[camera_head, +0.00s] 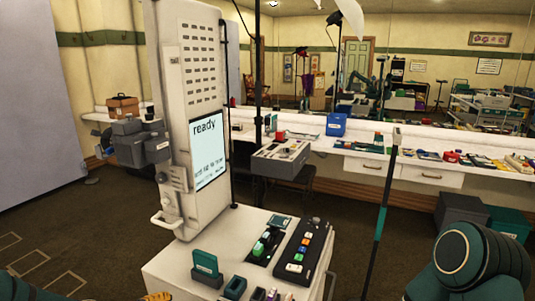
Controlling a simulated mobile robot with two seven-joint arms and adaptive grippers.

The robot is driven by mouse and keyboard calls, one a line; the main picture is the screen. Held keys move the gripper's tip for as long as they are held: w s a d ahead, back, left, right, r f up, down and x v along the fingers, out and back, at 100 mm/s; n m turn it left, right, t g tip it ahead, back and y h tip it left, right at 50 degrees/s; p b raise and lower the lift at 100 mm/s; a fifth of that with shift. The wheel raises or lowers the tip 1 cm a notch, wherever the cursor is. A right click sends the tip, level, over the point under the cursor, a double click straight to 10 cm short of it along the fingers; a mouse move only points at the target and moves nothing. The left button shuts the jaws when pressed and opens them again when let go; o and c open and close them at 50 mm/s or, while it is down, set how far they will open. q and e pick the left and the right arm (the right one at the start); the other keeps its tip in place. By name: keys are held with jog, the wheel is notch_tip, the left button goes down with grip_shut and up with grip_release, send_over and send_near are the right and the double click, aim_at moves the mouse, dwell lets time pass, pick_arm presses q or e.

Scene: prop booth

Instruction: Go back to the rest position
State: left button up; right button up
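Neither of my grippers shows in the head view. A rounded dark teal arm link of mine fills the bottom right corner, and the gripper beyond it is out of frame. A tall white cabinet with a screen (207,150) reading "ready" stands left of centre, behind a white stand (172,268).
A black panel with coloured buttons (304,251), a green card in a holder (206,264) and small items are on the stand. A thin pole (381,215) rises right of it. Long counters (350,152) line the back. Carpet (60,235) is open at left.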

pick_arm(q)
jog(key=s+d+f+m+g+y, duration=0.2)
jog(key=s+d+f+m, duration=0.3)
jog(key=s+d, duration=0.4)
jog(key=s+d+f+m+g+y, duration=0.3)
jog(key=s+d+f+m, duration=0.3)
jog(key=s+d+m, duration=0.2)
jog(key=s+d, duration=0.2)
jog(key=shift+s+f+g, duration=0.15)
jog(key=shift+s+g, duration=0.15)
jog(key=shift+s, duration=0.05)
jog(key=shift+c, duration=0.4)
